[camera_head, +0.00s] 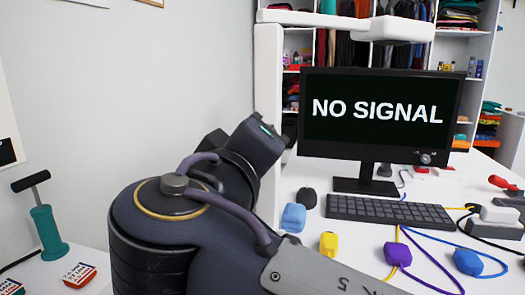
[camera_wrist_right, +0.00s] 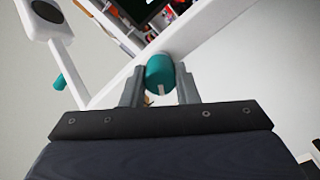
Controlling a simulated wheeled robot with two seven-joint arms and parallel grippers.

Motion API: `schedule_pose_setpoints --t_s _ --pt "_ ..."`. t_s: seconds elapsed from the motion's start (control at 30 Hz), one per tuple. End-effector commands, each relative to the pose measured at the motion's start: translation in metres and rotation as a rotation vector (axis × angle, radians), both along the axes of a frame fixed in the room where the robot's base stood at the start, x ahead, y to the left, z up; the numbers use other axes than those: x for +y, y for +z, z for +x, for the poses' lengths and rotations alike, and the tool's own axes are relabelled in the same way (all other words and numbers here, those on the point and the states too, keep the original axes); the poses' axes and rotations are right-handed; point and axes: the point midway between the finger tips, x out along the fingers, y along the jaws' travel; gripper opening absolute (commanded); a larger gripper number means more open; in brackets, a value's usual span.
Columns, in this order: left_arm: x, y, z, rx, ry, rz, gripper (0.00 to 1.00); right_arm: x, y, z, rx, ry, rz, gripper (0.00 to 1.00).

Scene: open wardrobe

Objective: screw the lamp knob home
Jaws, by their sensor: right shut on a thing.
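The lamp knob (camera_wrist_right: 158,70) is a teal cylinder with a short pale mark on its face. It sits against a white beam of the lamp (camera_wrist_right: 205,38). My right gripper (camera_wrist_right: 159,84) has one grey finger on each side of the knob and is shut on it. Whether the knob is flush with the beam cannot be told. In the head view the white lamp (camera_head: 268,110) stands left of the monitor, its head reaching over it. My dark right arm covers the lower post, and the knob and fingertips are hidden there. My left gripper is not in view.
A monitor (camera_head: 380,110) reading "NO SIGNAL" and a keyboard (camera_head: 388,212) stand on the white desk. Yellow (camera_head: 328,244), purple (camera_head: 397,254) and blue (camera_head: 467,262) plugs lie in front with cables. A teal tool (camera_head: 46,230) stands at left. Shelves (camera_head: 465,60) are behind.

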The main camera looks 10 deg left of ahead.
Motion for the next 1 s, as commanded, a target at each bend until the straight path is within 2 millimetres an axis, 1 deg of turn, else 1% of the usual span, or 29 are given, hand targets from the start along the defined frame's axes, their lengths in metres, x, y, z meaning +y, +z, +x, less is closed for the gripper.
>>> schedule_pose_setpoints --t_s 0.03,0.47,1.0 --pt "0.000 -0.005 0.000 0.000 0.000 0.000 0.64 0.000 -0.001 0.000 -0.004 0.001 0.024 0.02" --pt "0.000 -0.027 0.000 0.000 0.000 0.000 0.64 0.000 -0.002 0.000 -0.009 0.002 0.222 0.02" --pt "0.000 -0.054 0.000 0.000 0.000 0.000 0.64 0.000 -0.002 0.000 -0.020 0.002 0.509 0.02"
